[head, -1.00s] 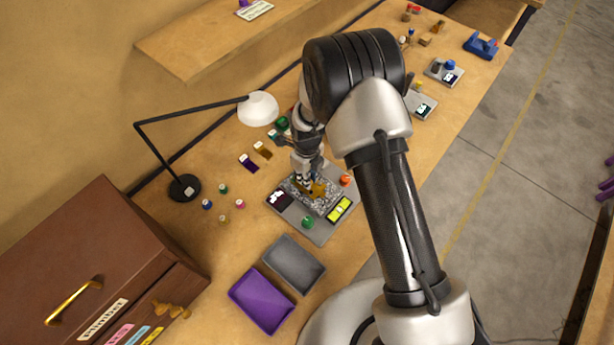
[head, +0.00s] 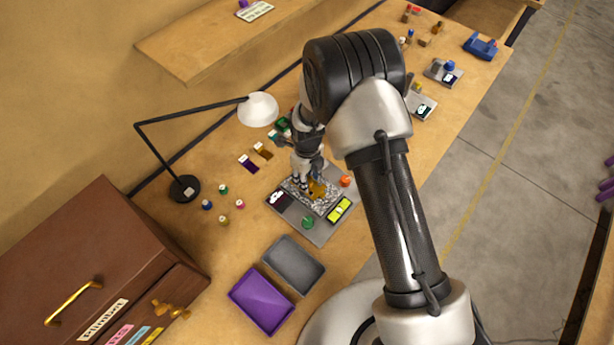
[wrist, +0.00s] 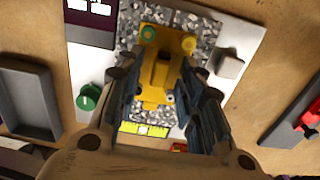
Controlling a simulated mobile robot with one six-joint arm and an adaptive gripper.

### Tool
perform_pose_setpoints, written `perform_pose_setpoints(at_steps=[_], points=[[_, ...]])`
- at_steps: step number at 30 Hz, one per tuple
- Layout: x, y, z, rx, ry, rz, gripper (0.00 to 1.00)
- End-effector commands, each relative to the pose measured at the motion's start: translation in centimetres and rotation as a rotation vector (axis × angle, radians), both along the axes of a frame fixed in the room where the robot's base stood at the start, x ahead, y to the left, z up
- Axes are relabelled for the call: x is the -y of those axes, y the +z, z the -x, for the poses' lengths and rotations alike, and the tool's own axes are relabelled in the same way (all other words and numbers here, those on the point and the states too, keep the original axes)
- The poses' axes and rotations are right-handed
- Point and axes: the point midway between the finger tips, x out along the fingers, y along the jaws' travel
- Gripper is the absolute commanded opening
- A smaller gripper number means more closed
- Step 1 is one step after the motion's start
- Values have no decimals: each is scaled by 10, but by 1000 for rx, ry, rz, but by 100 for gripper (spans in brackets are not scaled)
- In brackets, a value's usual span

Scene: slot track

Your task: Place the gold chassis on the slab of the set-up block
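The gold chassis (head: 318,189) rests on the speckled slab (head: 322,207) of the grey set-up block (head: 320,237). In the wrist view the gold chassis (wrist: 165,50) lies lengthwise on the slab (wrist: 213,42), with a green ring on one corner. My gripper (head: 303,186) is low over the slab at the chassis. In the wrist view my gripper (wrist: 160,75) has its fingers apart, one on each side of the chassis, with a gap visible beside it. The fingers hide part of the chassis and slab.
The block carries a green knob (wrist: 88,97), a dark display (wrist: 90,18) and a yellow-green strip (wrist: 145,129). A grey tray (head: 294,264) and a purple tray (head: 262,303) lie in front. A lamp (head: 258,109) and several small coloured pegs stand to the left.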

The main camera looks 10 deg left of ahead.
Motion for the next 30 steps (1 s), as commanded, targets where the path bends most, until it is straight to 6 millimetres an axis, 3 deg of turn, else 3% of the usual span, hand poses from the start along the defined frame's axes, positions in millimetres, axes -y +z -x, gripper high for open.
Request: perform_pose_setpoints(at_steps=[6,12,30], points=[[-1,41,-1,4,0,-2,35],[0,68,-1,2,0,-1,35],[0,75,0,1,0,-1,35]])
